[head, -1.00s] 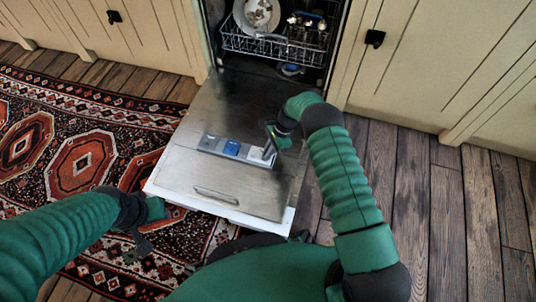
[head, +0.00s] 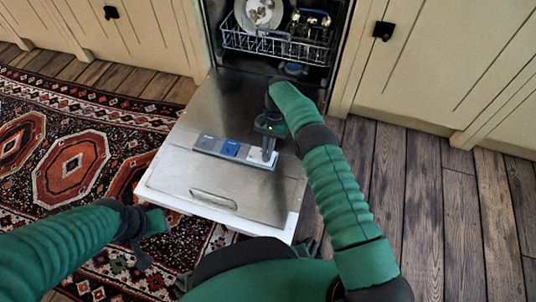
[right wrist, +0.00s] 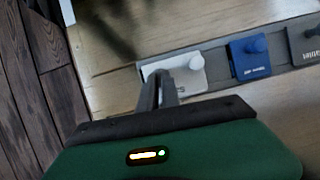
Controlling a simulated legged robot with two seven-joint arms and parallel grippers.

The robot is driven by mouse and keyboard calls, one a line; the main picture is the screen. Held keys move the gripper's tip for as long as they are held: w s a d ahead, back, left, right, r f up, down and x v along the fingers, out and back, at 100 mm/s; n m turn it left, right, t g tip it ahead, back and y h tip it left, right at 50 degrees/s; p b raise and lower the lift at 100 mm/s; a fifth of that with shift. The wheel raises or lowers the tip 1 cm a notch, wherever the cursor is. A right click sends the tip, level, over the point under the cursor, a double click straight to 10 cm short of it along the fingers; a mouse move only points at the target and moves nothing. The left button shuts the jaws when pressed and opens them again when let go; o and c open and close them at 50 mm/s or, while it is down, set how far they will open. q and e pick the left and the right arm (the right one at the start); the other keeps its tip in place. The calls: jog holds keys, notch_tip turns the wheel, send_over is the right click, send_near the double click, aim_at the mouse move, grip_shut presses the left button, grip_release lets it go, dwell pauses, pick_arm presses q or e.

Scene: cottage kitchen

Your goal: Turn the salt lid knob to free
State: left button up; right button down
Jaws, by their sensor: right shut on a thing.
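The white salt lid (head: 254,157) sits at the right end of a grey panel in the lowered dishwasher door.
A blue lid (head: 230,149) and a dark grey lid (head: 206,142) share the panel (head: 256,165). The open door (head: 170,182) has a handle (head: 213,200). A loaded dish rack (head: 265,44) is behind. Wooden floor at right is clear.

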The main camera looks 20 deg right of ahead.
jog(key=shift+w+n, duration=0.1)
jog(key=shift+n, duration=0.3)
jog(key=c, duration=1.6)
grip_release()
jog(key=shift+o, duration=0.2)
notch_tip(320, 180, up, 4)
jog(key=p, duration=0.4)
jog(key=shift+r, duration=0.2)
jog(key=p, duration=0.1)
jog(key=s+p, duration=0.2)
jog(key=shift+a+r+p, duration=0.25)
jog(key=shift+a+p, duration=0.05)
jog(key=shift+p, duration=0.1)
jog(key=s+a+p, duration=0.3)
jog(key=s+p, duration=0.6)
jog(key=s, duration=0.4)
jog(key=shift+s+a, duration=0.25)
jog(key=shift+a, duration=0.15)
